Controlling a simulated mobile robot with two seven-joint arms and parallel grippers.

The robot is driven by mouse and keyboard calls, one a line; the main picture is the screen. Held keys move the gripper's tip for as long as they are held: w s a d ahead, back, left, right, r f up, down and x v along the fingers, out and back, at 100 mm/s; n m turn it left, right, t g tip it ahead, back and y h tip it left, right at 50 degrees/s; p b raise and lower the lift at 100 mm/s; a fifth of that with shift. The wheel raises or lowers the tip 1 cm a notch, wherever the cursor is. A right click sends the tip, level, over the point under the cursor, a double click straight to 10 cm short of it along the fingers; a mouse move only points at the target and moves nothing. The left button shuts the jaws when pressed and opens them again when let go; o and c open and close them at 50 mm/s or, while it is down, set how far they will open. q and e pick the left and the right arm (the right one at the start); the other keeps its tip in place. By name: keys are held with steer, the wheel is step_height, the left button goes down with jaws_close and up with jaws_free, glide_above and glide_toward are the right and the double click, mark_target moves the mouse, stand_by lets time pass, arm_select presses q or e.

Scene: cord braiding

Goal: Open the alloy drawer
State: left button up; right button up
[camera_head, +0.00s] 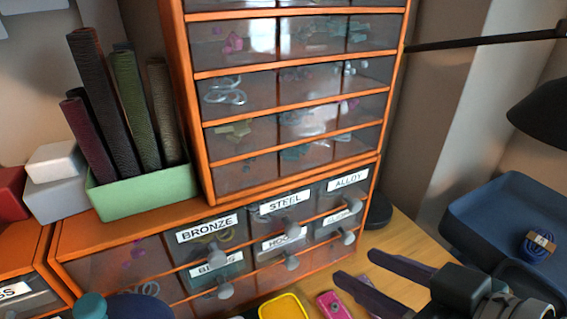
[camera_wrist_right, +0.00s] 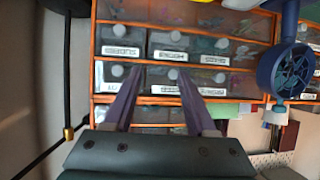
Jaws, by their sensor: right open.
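The alloy drawer (camera_head: 333,200) is a clear-fronted drawer with a white ALLOY label and a grey knob (camera_head: 355,204), at the right end of the upper row in the low orange cabinet. It looks closed. In the right wrist view, which looks upside down, the alloy drawer's knob (camera_wrist_right: 117,70) is at the left of the lower row. My right gripper (camera_head: 356,267) is open and empty, its two dark fingers pointing at the cabinet from the lower right, apart from the drawer. In the wrist view its fingertips (camera_wrist_right: 158,72) overlap the drawer fronts. My left gripper is not in view.
Neighbouring drawers include steel (camera_head: 283,203) and bronze (camera_head: 207,228). A taller orange drawer unit (camera_head: 198,110) stands above. A yellow tray (camera_head: 283,307) and pink item (camera_head: 334,305) lie in front. A blue bin (camera_head: 470,215) and black lamp (camera_head: 543,115) are at right.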

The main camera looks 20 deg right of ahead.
mark_target(358, 207)
steer(key=d+f+m+t+h+b, duration=0.1)
steer(key=d+f+t+b, duration=0.1)
steer(key=d+t+b, duration=0.35)
steer(key=w, duration=0.6)
steer(key=w+p, duration=0.1)
steer(key=w, duration=0.2)
steer(key=shift+w+r, duration=0.3)
steer(key=shift+w, duration=0.05)
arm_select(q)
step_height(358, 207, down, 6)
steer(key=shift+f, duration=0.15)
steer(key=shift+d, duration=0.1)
arm_select(e)
jaws_close()
stand_by(0.3)
